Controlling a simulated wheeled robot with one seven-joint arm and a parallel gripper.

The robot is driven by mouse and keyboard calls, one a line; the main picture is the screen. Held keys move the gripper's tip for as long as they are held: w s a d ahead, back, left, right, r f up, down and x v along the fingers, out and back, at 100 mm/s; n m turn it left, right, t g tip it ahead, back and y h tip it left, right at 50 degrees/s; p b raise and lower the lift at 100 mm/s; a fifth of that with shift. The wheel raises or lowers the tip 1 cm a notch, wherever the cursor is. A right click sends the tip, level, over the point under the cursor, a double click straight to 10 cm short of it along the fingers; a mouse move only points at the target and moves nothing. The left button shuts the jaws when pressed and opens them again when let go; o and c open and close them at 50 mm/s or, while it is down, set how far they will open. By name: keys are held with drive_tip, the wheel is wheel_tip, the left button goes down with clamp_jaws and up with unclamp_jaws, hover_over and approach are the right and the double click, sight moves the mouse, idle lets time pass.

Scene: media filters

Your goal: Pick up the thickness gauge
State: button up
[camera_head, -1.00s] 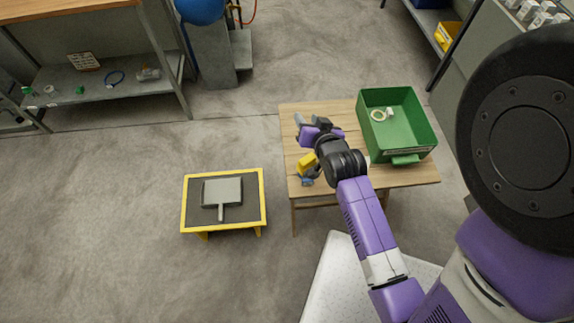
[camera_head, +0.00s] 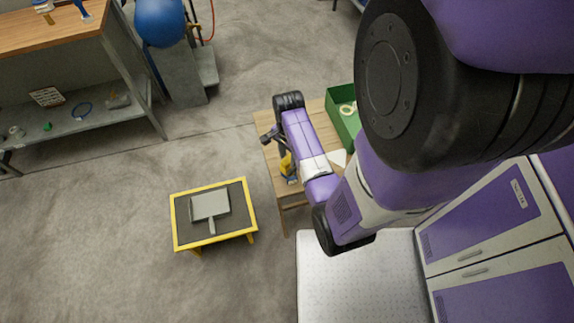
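I cannot pick out the thickness gauge for certain. A small yellow item (camera_head: 286,164) with a blue part at its lower end is on the wooden table (camera_head: 262,104), partly hidden by my arm. My gripper (camera_head: 268,135) seems to be the small dark shape at the table's left edge, above and left of the yellow item. It is too small and partly covered by my arm to show its fingers or anything between them.
A green bin (camera_head: 340,118) with a pale ring inside is on the table, largely hidden by my arm. A low yellow-framed stand (camera_head: 180,215) holding a grey dustpan-like item (camera_head: 210,206) is to the left. A workbench shelf (camera_head: 75,122) is upper left. Open floor lies between.

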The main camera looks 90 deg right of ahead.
drive_tip(key=shift+s+d+f, duration=0.1)
drive_tip(key=shift+f, duration=1.4)
drive_tip(key=shift+d+f, duration=0.1)
drive_tip(key=shift+f, duration=1.35)
clamp_jaws()
